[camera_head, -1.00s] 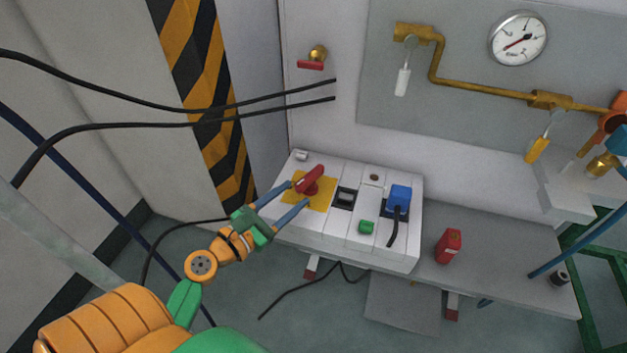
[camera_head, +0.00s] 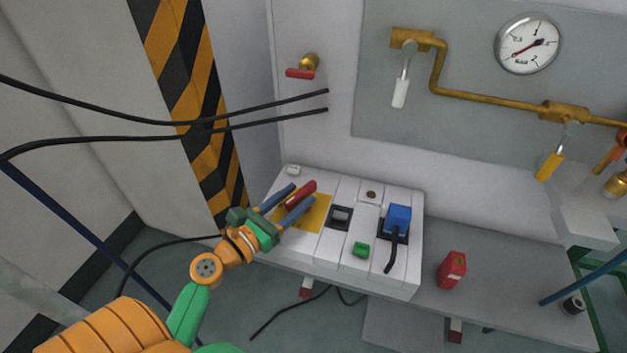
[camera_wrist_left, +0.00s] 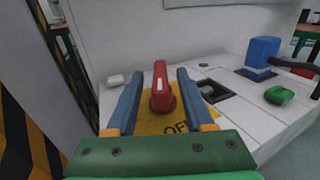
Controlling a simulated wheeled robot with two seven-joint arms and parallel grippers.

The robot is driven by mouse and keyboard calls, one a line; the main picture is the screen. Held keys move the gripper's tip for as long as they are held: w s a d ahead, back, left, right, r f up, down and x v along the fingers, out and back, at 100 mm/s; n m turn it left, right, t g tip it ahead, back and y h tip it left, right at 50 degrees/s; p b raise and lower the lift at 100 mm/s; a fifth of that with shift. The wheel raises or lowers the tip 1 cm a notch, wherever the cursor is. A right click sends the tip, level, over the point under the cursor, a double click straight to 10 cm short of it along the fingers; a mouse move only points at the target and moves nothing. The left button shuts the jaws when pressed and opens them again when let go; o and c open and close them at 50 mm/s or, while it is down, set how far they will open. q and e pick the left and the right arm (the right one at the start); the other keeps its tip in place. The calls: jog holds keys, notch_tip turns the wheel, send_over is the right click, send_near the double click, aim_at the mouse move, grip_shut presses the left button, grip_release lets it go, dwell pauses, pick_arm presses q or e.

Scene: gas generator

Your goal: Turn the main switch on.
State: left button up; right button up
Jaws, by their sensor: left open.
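The main switch is a red rotary handle (camera_head: 300,194) on a yellow plate (camera_head: 316,217) at the left of the white control box (camera_head: 345,262). In the left wrist view the red handle (camera_wrist_left: 161,88) stands between my two blue fingers, and the plate (camera_wrist_left: 152,122) shows part of the word "OFF". My left gripper (camera_head: 287,197) is open, with one finger on each side of the handle. In the left wrist view small gaps show between the fingers and the handle. The handle's base is partly hidden by the gripper in the head view.
A red object (camera_head: 452,269) stands on the grey shelf (camera_head: 490,290). Black cables hang at the left.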

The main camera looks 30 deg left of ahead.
aim_at(315, 182)
pick_arm(q)
jog(key=w, duration=0.3)
jog(key=w+d, duration=0.1)
jog(key=w, duration=0.1)
grip_shut()
dwell(1.3)
